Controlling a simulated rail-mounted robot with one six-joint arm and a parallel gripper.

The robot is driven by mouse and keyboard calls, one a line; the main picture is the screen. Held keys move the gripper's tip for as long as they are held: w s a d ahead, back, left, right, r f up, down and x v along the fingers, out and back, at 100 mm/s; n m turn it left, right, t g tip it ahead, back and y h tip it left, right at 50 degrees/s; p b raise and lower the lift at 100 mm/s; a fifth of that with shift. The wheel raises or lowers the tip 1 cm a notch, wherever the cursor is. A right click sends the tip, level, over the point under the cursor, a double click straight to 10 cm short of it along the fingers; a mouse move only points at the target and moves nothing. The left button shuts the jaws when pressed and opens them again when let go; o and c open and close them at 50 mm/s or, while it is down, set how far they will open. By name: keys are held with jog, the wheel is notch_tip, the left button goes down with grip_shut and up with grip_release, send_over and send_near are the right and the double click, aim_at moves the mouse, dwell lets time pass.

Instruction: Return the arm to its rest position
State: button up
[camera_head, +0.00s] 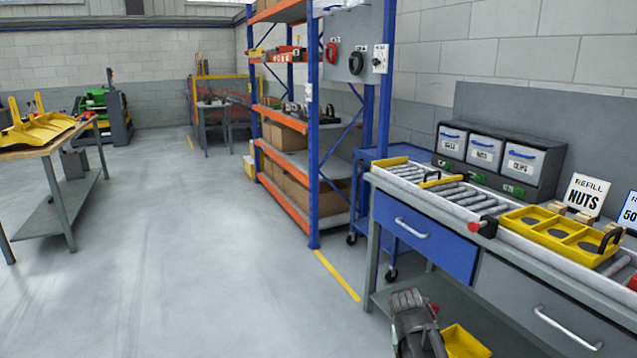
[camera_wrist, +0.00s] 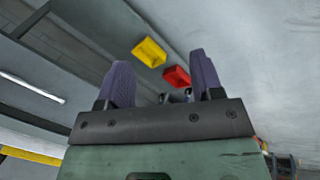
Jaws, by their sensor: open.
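My gripper (camera_wrist: 160,60) shows in the wrist view with its two dark purple fingers spread wide apart. Nothing is held between them. Beyond the fingertips, a yellow bin (camera_wrist: 149,51) and a red bin (camera_wrist: 177,76) appear below, apart from the gripper. In the head view, a dark grey jointed part (camera_head: 413,322) stands at the bottom, in front of the workbench; I cannot tell the finger gap there.
The workbench at right carries a roller conveyor (camera_head: 462,200), a yellow tray (camera_head: 553,229) with several round pockets and labelled bins (camera_head: 487,147). A blue drawer (camera_head: 424,236) faces the aisle. A blue and orange rack (camera_head: 314,130) stands behind. The floor at left centre is clear.

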jog(key=s+a+n+y, duration=0.2)
jog(key=s+a+y, duration=0.3)
jog(key=s, duration=0.5)
notch_tip(320, 180, up, 18)
jog(key=w+a+h+p, duration=0.1)
jog(key=p, duration=1.7)
jog(key=shift+w+a+g+h+p, duration=0.15)
jog(key=shift+g+h+p, duration=0.15)
jog(key=shift+p, duration=0.1)
